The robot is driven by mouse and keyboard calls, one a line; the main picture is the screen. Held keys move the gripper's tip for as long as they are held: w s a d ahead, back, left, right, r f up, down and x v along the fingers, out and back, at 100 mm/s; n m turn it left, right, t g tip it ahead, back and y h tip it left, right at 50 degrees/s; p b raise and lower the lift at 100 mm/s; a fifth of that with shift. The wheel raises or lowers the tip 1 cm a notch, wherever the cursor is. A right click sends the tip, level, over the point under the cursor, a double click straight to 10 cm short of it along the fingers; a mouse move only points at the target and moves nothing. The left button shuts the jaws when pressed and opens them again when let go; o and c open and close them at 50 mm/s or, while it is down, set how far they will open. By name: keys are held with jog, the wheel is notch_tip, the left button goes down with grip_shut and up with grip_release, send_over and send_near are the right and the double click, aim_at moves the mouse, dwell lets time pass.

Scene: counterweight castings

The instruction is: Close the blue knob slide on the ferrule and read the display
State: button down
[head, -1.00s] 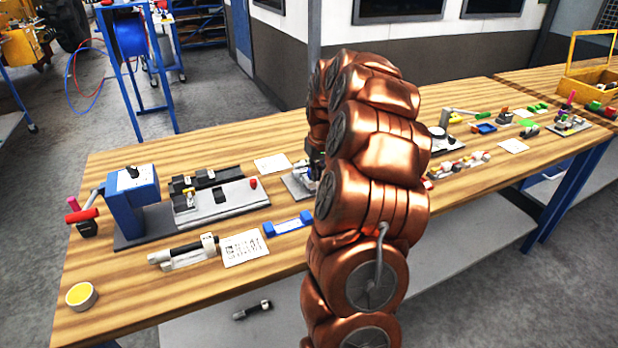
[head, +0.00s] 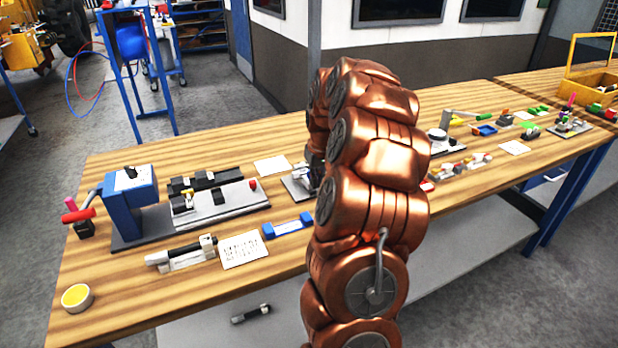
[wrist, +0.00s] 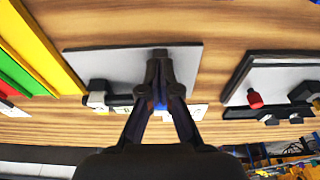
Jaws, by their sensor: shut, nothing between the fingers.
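My gripper (wrist: 160,62) is shut, with its fingertips over a grey base plate (wrist: 100,62) in the wrist view. A blue part (wrist: 160,104), probably the knob of the slide, shows in the gap between my finger links, beyond them and not held. A dark bar with a white-faced block (wrist: 97,98) stands on the plate left of the fingers. My fingers hide the middle of this fixture. In the head view the plate (head: 296,187) shows just left of my arm, which covers most of it. I cannot make out the ferrule or any display reading.
Another fixture with a red knob (wrist: 254,99) stands to the right in the wrist view. Yellow and green bars (wrist: 42,42) lie at left. In the head view, a blue press (head: 130,203), a printed card (head: 243,250) and a blue-ended block (head: 287,226) share the wooden bench.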

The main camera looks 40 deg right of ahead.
jog(key=shift+w+d, duration=0.25)
jog(key=shift+w, duration=0.4)
jog(key=shift+w+d, duration=0.2)
jog(key=shift+w, duration=0.5)
dwell(2.1)
jog(key=shift+b, duration=0.45)
jog(key=shift+r, duration=0.15)
jog(key=shift+s+r+p, duration=0.2)
jog(key=shift+r+p, duration=0.25)
jog(key=shift+r, duration=2.9)
jog(key=shift+a, duration=0.1)
